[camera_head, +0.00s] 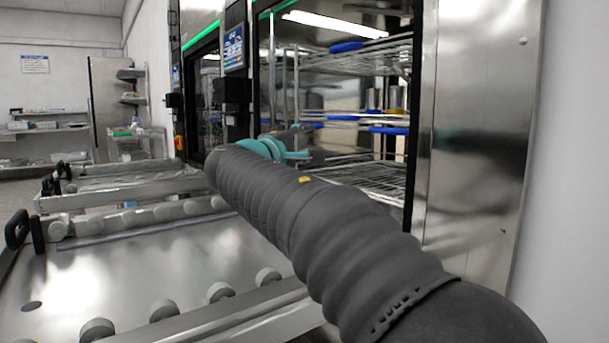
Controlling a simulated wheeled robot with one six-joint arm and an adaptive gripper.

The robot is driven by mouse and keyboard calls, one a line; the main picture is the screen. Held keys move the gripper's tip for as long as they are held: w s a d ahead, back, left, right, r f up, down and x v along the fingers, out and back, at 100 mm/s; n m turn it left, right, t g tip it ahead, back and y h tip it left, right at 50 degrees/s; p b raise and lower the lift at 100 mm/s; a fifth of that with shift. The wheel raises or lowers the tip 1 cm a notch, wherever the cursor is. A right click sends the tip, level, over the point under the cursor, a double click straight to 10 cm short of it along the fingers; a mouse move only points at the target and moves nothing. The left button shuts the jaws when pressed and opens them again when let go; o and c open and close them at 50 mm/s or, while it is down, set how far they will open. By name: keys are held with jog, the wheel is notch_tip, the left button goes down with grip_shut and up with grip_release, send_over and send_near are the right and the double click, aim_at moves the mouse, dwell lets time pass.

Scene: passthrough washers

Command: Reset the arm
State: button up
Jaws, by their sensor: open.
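My arm, in a ribbed dark grey sleeve, reaches from the lower right corner up to the middle of the head view. Teal joint parts show at its far end, in front of the open washer chamber (345,75). I cannot make out my gripper or its fingers; the far end of the arm is hidden behind the sleeve and the teal parts. I cannot see whether anything is held.
Wire racks with blue-edged parts (390,130) fill the chamber. A steel side panel (480,130) stands close on the right. A roller-edged steel trolley (170,265) lies at lower left. Shelves (45,125) stand far left.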

jog(key=s+d+f+m+g+y+p, duration=0.1)
jog(key=s+d+f+m+g+y, duration=0.4)
jog(key=s+d+f, duration=1.25)
jog(key=s+d+f+m+g+y+p, duration=0.1)
jog(key=s+f+m+g+y, duration=0.3)
jog(key=s+f, duration=1.3)
jog(key=s+m+g, duration=0.2)
jog(key=s+m, duration=0.1)
jog(key=shift+s+m+y, duration=0.3)
jog(key=shift+s, duration=0.05)
jog(key=shift+f, duration=0.1)
